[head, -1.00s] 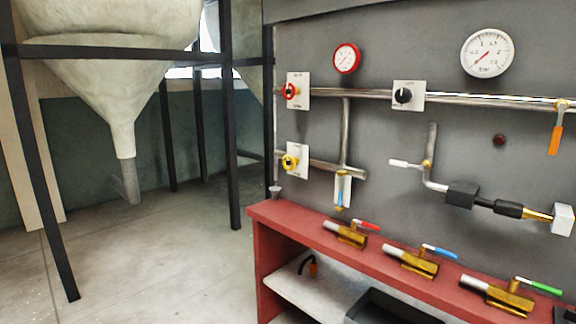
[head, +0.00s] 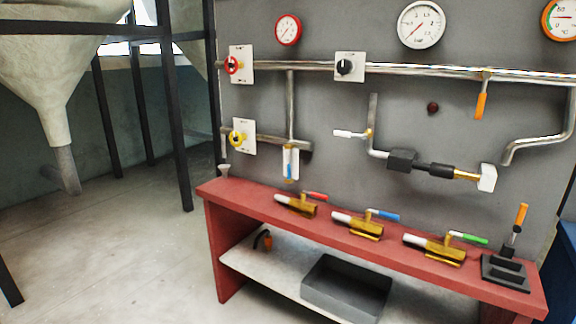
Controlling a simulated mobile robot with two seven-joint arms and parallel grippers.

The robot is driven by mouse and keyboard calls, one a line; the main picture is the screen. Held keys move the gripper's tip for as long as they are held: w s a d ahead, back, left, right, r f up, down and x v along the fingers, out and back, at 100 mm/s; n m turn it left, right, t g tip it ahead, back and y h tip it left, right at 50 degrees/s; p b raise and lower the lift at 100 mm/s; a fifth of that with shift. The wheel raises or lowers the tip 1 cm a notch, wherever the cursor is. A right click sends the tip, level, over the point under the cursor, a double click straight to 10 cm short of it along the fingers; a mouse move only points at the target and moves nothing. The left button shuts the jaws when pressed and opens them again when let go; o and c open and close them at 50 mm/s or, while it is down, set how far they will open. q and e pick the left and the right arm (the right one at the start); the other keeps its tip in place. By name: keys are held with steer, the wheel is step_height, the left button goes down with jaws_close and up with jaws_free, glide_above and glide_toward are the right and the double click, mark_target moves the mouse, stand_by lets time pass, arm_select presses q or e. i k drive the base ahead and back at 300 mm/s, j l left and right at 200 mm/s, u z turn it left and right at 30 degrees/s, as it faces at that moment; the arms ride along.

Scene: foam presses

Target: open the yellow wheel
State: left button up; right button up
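The yellow wheel (head: 237,137) is a small round handwheel on a white plate (head: 249,138), fixed to the grey panel at the left. It sits below a red wheel (head: 232,65) on a similar white plate, and a pipe runs right from it. Neither of my grippers is in the head view, and nothing touches the yellow wheel.
A red bench (head: 330,222) stands before the panel, with several brass valves with coloured levers on top. A dark grey bin (head: 345,290) is on its lower shelf. A black post (head: 172,110) of the hopper frame stands left. Open floor (head: 110,250) lies left of the bench.

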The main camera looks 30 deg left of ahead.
mark_target(235, 139)
steer(key=i+j, duration=0.15)
steer(key=j, duration=0.2)
steer(key=i+j, duration=0.1)
steer(key=j, duration=0.2)
steer(key=i+j, duration=0.15)
steer(key=j, duration=0.2)
steer(key=i+j, duration=0.15)
steer(key=j, duration=0.2)
